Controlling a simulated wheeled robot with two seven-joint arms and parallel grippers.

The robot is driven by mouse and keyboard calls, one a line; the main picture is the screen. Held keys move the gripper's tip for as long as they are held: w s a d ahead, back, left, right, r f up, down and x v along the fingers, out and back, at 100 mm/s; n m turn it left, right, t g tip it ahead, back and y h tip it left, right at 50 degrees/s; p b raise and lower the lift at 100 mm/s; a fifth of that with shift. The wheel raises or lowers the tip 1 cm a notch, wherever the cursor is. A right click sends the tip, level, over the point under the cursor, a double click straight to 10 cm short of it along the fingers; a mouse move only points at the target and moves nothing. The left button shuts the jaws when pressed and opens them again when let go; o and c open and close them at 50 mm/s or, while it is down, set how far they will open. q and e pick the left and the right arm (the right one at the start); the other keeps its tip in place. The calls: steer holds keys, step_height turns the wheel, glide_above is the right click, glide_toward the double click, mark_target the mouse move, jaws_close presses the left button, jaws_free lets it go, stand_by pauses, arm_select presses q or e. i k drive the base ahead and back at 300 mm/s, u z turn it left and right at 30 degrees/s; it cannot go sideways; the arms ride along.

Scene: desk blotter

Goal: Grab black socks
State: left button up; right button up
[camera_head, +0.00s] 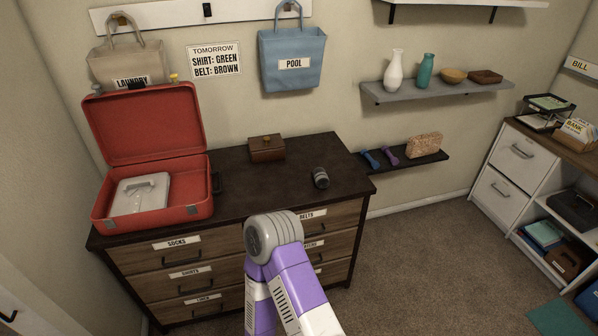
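No black socks can be made out for certain. A closed drawer labelled SOCKS (178,243) is at the top left of the dark-topped dresser (245,190). A small dark grey and black rounded item (320,177) lies on the right part of the dresser top; I cannot tell what it is. One of my purple and white arms rises from the bottom middle, its grey joint in front of the dresser. Neither of my grippers shows.
An open red suitcase (194,207) with a white folded item (138,194) inside stands at the dresser's left. A brown box (266,148) sits at the back. My arm hides part of the drawer fronts. Carpet (415,240) is clear to the right.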

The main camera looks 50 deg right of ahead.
mark_target(321, 181)
steer(key=z, duration=0.55)
steer(key=i, duration=0.6)
steer(key=z, duration=0.6)
